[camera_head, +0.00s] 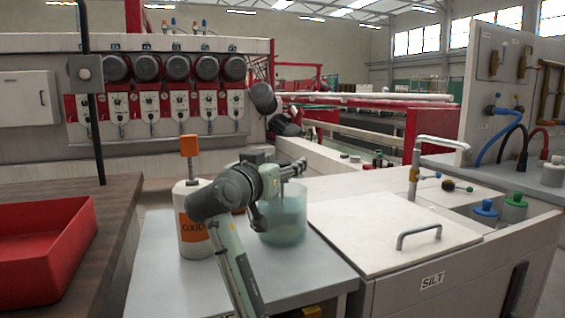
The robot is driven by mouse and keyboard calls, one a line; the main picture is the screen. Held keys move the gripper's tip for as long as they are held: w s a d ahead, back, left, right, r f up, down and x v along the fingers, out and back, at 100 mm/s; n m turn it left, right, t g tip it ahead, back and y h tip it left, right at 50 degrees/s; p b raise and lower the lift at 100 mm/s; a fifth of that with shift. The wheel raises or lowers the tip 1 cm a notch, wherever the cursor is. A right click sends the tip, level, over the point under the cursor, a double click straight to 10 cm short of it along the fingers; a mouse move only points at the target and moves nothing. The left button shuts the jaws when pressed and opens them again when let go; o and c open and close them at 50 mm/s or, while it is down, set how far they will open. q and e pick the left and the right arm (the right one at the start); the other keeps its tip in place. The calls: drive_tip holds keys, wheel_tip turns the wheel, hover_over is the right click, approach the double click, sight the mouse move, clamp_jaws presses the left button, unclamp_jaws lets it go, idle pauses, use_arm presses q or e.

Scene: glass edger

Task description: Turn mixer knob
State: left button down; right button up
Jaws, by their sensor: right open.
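My right gripper (281,194) is open over the near left side of a clear greenish vessel (286,226) on the grey bench. One finger reaches right above the vessel's rim; the other hangs down at its left side. I cannot tell whether they touch it. A mixer knob cannot be made out for certain; the gripper and wrist cover part of the vessel's top. A white container (192,236) with an orange label stands just left of the vessel, partly behind my arm. An orange block (189,145) on a short stem rises above it. My left gripper is not in view.
A white cabinet marked SILT, with a handled lid (392,236) and a tap (416,166), stands to the right. A red tray (45,246) lies on the dark counter at left. The grey bench's front (190,290) is mostly clear.

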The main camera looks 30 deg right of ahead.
drive_tip(key=c, duration=1.2)
drive_tip(key=shift+n+t, duration=0.3)
drive_tip(key=shift+t, duration=0.1)
